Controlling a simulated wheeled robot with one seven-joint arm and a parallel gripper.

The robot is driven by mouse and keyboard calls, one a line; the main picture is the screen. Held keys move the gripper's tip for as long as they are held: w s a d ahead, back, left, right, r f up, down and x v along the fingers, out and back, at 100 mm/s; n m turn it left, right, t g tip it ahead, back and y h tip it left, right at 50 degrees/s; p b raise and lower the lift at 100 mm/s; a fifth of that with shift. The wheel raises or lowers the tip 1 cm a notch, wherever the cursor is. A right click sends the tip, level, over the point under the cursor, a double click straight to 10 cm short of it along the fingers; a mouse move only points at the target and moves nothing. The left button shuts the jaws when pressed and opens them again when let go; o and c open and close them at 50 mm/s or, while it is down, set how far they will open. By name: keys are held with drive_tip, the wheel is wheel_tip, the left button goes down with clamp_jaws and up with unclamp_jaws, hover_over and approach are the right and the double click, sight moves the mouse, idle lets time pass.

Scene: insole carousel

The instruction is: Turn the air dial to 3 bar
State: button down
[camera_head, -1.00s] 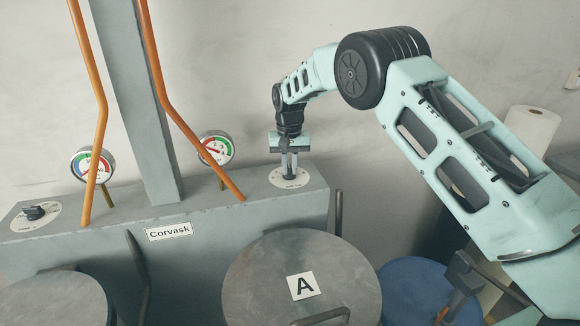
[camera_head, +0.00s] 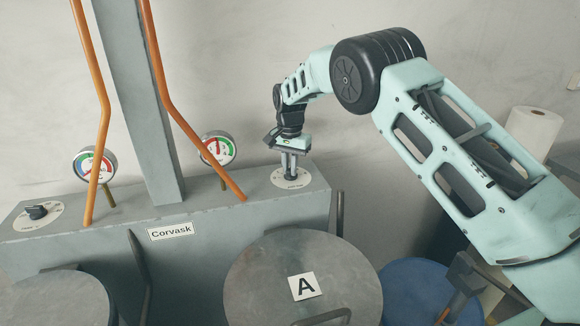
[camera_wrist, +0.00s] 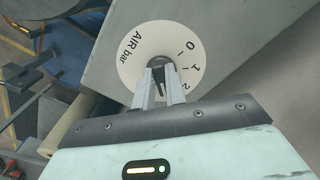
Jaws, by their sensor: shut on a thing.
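The air dial is a round pale plate (camera_head: 305,181) on the right end of the grey machine top. In the wrist view the plate (camera_wrist: 133,66) reads "AIR bar", with 0, 1 and 2 visible along its right side. The rest of the scale is hidden by my gripper. A dark knob (camera_wrist: 156,63) sits at its middle. My gripper (camera_head: 290,174) points down over the dial, its two grey fingers shut on the knob; they also show in the wrist view (camera_wrist: 160,80). The knob's pointer setting cannot be read clearly.
Two round gauges (camera_head: 95,164) (camera_head: 218,148) stand behind orange pipes (camera_head: 173,95) left of my gripper. Another dial with a black knob (camera_head: 37,212) is at the far left. A round lid marked A (camera_head: 260,285) lies in front.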

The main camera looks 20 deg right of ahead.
drive_tip(key=shift+r, duration=0.15)
drive_tip(key=c, duration=1.4)
unclamp_jaws()
drive_tip(key=shift+c, duration=0.2)
wheel_tip(320, 180, up, 17)
drive_tip(key=b, duration=0.2)
drive_tip(key=shift+r+b, duration=0.15)
drive_tip(key=shift+b, duration=0.2)
